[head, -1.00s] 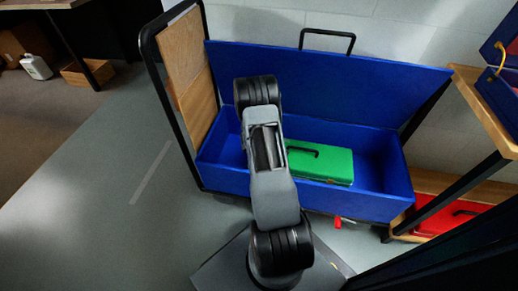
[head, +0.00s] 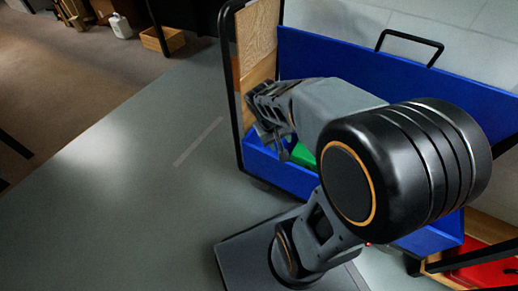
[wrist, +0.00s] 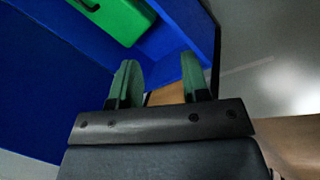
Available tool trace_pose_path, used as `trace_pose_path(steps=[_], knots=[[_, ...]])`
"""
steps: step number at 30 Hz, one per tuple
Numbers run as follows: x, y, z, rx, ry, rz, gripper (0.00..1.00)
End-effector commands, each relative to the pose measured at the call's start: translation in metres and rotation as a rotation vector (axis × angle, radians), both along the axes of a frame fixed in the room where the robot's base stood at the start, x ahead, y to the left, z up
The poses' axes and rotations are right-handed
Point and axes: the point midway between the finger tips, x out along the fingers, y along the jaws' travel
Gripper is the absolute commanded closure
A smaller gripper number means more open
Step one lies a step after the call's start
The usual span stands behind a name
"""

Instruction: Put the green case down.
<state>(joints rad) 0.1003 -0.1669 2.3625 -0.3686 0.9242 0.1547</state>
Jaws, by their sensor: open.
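The green case (head: 303,155) lies inside the blue open box (head: 290,176). In the head view my arm hides most of the case, leaving only a sliver of green. In the wrist view the green case (wrist: 122,20), with its dark handle, shows at the top left against the blue box (wrist: 40,75). My gripper (head: 266,128) is above the left end of the box, apart from the case. In the wrist view the two fingers of my gripper (wrist: 160,80) stand apart with nothing between them.
The box has a black frame (head: 238,110) and a wooden panel (head: 256,40) at its left end. A red case (head: 485,262) sits at the lower right. A white bottle (head: 121,26) and a wooden crate (head: 160,40) stand far left. The floor at left is clear.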

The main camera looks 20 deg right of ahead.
Motion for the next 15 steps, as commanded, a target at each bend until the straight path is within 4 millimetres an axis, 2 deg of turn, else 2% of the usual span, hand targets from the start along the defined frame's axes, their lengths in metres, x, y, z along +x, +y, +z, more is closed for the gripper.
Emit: trace_pose_path(steps=[1, 3, 9, 11, 12, 15], knots=[[-0.006, 0.016, 0.008, 0.043, -0.040, 0.011, 0.58], [-0.013, 0.036, 0.015, 0.105, -0.084, 0.022, 0.58], [-0.028, 0.074, 0.028, 0.236, -0.172, 0.050, 0.58], [-0.031, 0.080, 0.030, 0.259, -0.186, 0.055, 0.58], [-0.032, 0.075, 0.031, 0.271, -0.194, 0.059, 0.58], [-0.035, 0.077, 0.033, 0.288, -0.204, 0.061, 0.58]])
